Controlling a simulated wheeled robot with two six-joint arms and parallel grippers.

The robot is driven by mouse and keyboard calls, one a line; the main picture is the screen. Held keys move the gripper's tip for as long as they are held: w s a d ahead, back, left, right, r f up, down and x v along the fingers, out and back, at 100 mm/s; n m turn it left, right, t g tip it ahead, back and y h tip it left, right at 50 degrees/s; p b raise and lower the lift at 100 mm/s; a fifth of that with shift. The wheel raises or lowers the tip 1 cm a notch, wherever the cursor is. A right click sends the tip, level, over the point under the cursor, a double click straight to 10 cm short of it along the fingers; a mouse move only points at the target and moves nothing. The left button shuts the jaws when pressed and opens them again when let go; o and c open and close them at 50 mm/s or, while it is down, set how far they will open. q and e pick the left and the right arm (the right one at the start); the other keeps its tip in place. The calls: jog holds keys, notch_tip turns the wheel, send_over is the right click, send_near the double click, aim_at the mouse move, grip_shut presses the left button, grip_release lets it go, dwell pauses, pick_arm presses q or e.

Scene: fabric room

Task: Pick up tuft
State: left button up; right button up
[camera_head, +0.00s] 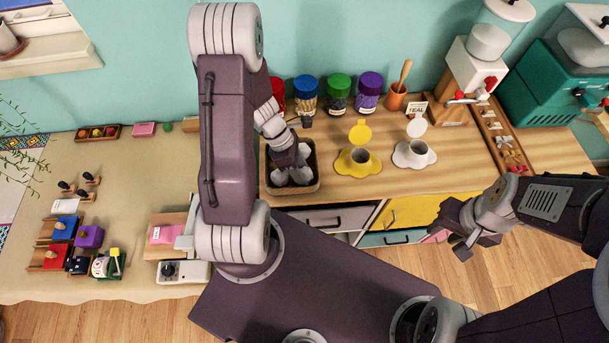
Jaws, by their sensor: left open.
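Pale grey-white tufts (279,178) lie in a dark square tray (316,180) on the wooden counter. My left gripper (298,173) reaches down into the tray from above, its fingers among or just over the tufts. It is open; I cannot tell whether its fingers touch a tuft. The gripper and my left arm hide part of the tray and its contents. My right gripper (457,247) is away to the right, in front of the counter's drawers, with nothing visible in it; its jaw opening is unclear.
Jars with red, blue, green (339,92) and purple lids stand behind the tray. A cloth-covered table (120,180) with stamps and blocks is at left.

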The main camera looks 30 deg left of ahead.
pick_arm(q)
jog(key=shift+s, duration=0.1)
jog(key=c, duration=0.3)
jog(key=shift+c, duration=0.3)
